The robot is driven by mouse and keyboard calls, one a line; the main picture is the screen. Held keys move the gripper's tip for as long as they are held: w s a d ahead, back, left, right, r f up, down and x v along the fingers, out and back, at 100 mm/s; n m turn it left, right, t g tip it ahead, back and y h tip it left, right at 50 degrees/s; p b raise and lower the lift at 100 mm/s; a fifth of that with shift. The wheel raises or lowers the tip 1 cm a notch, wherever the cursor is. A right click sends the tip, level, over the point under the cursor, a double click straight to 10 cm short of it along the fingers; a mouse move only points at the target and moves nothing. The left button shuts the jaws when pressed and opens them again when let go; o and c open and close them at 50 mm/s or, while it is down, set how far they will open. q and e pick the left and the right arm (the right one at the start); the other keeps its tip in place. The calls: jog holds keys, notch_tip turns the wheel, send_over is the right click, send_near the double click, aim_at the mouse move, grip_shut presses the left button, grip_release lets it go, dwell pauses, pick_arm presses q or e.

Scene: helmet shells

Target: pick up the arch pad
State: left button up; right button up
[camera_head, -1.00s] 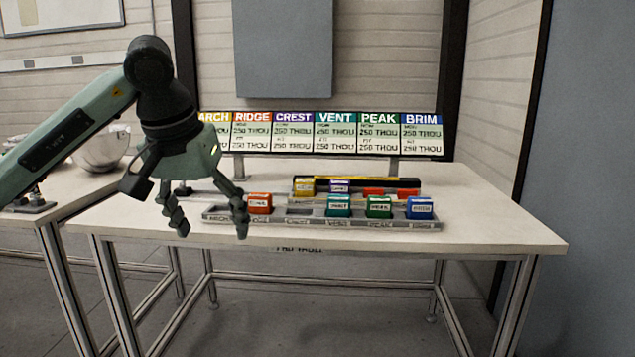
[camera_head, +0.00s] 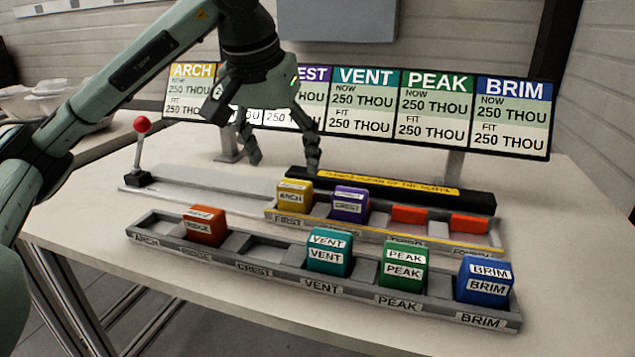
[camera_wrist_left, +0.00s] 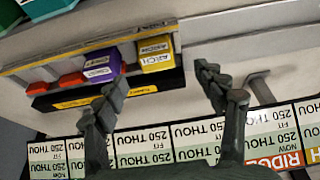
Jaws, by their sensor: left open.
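The arch pad is a yellow block (camera_head: 294,197) labelled ARCH. It sits in the leftmost slot, marked FIRST, of the rear tray (camera_head: 378,228), beside the purple crest pad (camera_head: 349,205). My left gripper (camera_head: 283,162) is open and empty, above and behind the arch pad, with its fingers pointing down. In the left wrist view the yellow arch pad (camera_wrist_left: 157,54) lies ahead of the gap between the spread fingers (camera_wrist_left: 160,84), apart from them. My right gripper is not in view.
The front rack (camera_head: 240,252) holds the red ridge (camera_head: 205,226), teal vent (camera_head: 329,252), green peak (camera_head: 403,267) and blue brim (camera_head: 485,282) pads. A red-knobbed lever (camera_head: 141,137) stands left. The sign board (camera_head: 400,112) stands close behind my gripper.

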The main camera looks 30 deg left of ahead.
aim_at(294, 184)
pick_arm(q)
jog(key=x, duration=0.7)
jog(key=shift+w+d+f, duration=0.2)
jog(key=shift+w+f, duration=0.05)
jog(key=shift+w, duration=0.05)
jog(key=c, duration=1.2)
jog(key=shift+c, duration=0.2)
